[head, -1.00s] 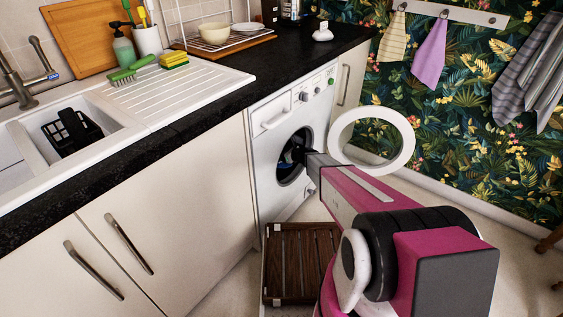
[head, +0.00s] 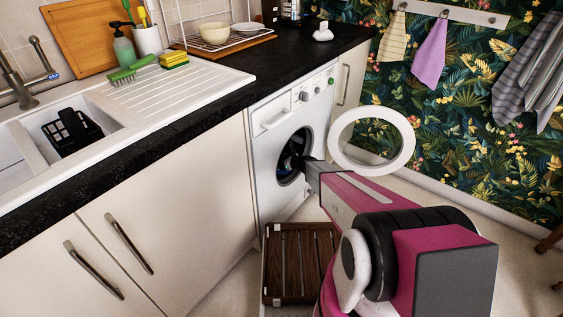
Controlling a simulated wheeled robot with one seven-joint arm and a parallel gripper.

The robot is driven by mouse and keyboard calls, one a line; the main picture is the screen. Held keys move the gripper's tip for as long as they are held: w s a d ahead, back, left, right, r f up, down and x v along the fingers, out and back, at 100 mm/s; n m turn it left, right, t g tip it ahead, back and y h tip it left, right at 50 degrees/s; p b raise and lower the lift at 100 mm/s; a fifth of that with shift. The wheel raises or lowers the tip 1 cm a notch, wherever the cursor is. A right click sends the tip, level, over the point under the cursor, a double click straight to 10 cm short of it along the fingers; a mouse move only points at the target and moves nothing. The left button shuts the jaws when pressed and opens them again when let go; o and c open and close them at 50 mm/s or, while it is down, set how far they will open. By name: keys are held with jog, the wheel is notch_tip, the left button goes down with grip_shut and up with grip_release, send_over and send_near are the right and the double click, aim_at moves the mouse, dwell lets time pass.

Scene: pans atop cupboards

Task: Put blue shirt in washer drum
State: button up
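The white washer (head: 272,148) stands under the black counter with its round white door (head: 338,130) swung open to the right. The dark drum opening (head: 287,169) faces my arm. My gripper (head: 302,163) is at the drum opening, at the end of my pink and grey arm. Its fingers are small, dark and partly hidden, so I cannot tell if they are open or shut. A bluish patch shows inside the opening near the gripper. I cannot tell if it is the blue shirt, and no shirt is clearly seen elsewhere.
A brown slatted wooden crate (head: 294,262) sits on the floor below the washer, left of my arm. The open door stands close above my arm on the right. White cupboards (head: 165,215) line the left side.

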jog(key=shift+r, duration=0.15)
jog(key=v, duration=1.2)
jog(key=shift+a+r, duration=0.1)
jog(key=shift+r, duration=0.05)
jog(key=s+r+n+g+h, duration=0.2)
jog(key=s+r+n+g, duration=0.1)
jog(key=s+r+n, duration=0.3)
jog(key=s+r+n+g+h, duration=0.1)
jog(key=s+r+n+g, duration=0.25)
jog(key=s+n, duration=0.55)
jog(key=s+d+r+n+g+h, duration=0.2)
jog(key=s+d+r+n+h, duration=0.5)
jog(key=s+d+r+n, duration=0.2)
jog(key=s+n, duration=0.1)
jog(key=s, duration=0.1)
jog(key=shift+s+d+r+n+h, duration=0.3)
jog(key=shift+d+h, duration=0.1)
